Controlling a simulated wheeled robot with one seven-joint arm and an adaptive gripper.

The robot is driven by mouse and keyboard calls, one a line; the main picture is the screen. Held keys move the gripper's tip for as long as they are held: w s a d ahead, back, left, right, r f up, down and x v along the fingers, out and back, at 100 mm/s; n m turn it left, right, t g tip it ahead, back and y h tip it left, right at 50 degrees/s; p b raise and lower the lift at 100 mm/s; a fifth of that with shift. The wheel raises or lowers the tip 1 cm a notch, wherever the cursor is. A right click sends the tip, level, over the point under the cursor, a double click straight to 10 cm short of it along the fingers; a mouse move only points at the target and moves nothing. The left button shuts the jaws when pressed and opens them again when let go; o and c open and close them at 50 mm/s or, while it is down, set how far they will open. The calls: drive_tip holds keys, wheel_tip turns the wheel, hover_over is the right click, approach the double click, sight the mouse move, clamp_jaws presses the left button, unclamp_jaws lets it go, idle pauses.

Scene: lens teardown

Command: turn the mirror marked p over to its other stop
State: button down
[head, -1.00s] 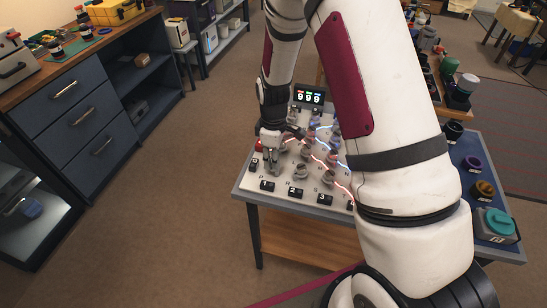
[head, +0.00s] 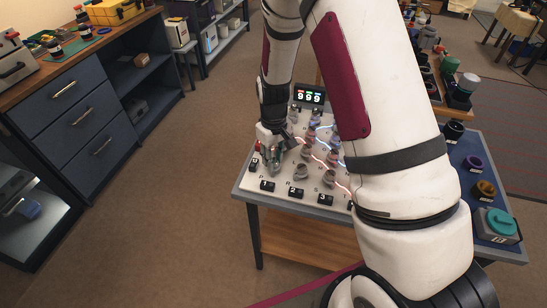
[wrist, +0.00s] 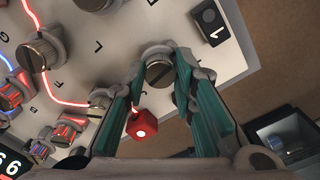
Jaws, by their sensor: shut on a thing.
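My gripper (wrist: 157,60) has its teal fingers shut on either side of a round grey mirror knob (wrist: 158,74) with a dark slot across its top, near the edge of the white panel. In the head view my gripper (head: 275,158) is low over the panel's near-left corner and hides most of that knob. The small letter beside the held knob is too small and partly covered to read for certain, so I cannot confirm the p mark.
The white panel (wrist: 110,65) carries other mirror knobs (wrist: 37,54) with glowing red and blue beams between them. A red part (wrist: 141,123) is close to the fingers. A black block marked 1 (wrist: 209,25) is nearby. A display (head: 309,96) stands behind.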

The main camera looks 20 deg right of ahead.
drive_tip(key=m, duration=0.5)
drive_tip(key=shift+m, duration=0.3)
drive_tip(key=m, duration=0.4)
drive_tip(key=shift+m, duration=0.4)
drive_tip(key=c, duration=1.3)
unclamp_jaws()
wheel_tip(320, 180, up, 12)
